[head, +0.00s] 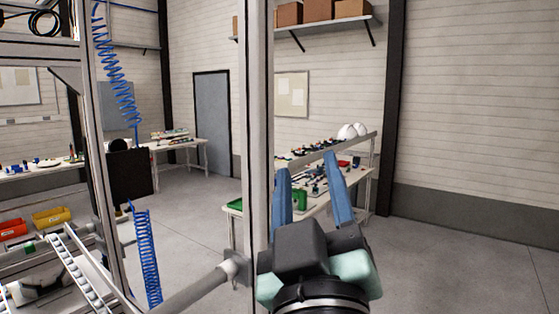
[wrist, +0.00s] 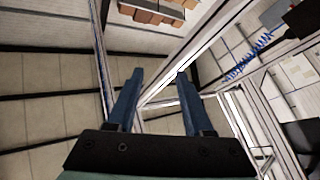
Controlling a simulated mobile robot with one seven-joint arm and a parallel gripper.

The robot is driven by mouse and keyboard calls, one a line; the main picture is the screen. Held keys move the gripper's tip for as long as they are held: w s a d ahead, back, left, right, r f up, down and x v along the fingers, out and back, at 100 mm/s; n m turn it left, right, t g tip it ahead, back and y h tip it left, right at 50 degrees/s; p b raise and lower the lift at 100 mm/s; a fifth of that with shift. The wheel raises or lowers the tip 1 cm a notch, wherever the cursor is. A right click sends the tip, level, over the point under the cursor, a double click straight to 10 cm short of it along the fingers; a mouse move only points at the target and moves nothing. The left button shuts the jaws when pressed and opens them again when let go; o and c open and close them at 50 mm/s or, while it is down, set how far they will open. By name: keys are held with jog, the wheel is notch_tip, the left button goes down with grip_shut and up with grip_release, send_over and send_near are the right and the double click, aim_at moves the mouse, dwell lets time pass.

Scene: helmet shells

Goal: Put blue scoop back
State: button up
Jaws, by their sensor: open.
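I cannot make out a blue scoop in either view. My gripper (head: 307,165) is raised in front of the far workbench in the head view, its two blue fingers spread apart with nothing between them.
A metal frame post (head: 259,130) stands close beside my gripper, on its left. Red (head: 13,229) and yellow (head: 51,217) bins sit at the left. Coiled blue hoses (head: 146,255) hang by a dark panel (head: 130,173). The floor at right is clear.

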jog(key=s+a+r+m+t, duration=0.3)
jog(key=s+r+m+t, duration=0.1)
jog(key=s+r, duration=0.4)
notch_tip(320, 180, up, 2)
jog(key=shift+s+r+m+t, duration=0.2)
jog(key=shift+s+m+t, duration=0.1)
jog(key=shift+m, duration=0.3)
notch_tip(320, 180, down, 6)
jog(key=b, duration=0.6)
jog(key=shift+f, duration=0.2)
